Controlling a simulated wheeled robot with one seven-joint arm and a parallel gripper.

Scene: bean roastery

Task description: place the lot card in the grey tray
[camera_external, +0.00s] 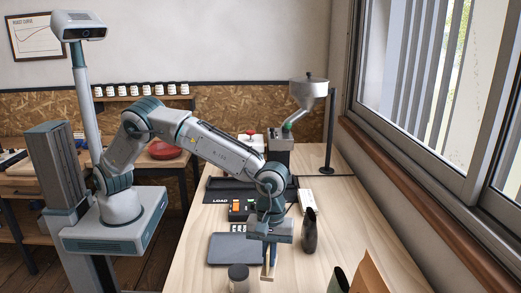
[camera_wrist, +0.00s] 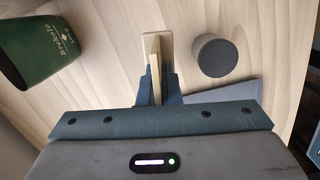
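The lot card, thin and pale yellow, stands edge-on between the fingers of my gripper (camera_external: 269,259) in the external view. In the wrist view, the lot card (camera_wrist: 155,68) shows between the dark fingertips of my gripper (camera_wrist: 158,88), which look closed on its two faces. A small pale wooden stand (camera_wrist: 157,42) is at the card's far end; I cannot tell whether the card still touches it. The grey tray (camera_external: 234,249), flat and blue-grey, lies on the table just left of my gripper. A part of the tray (camera_wrist: 242,92) shows in the wrist view.
A dark-lidded jar (camera_external: 239,279) stands in front of the tray. A green container (camera_external: 338,281) and a brown paper bag (camera_external: 371,275) stand at the front right. A black load tray (camera_external: 220,190) lies farther back.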

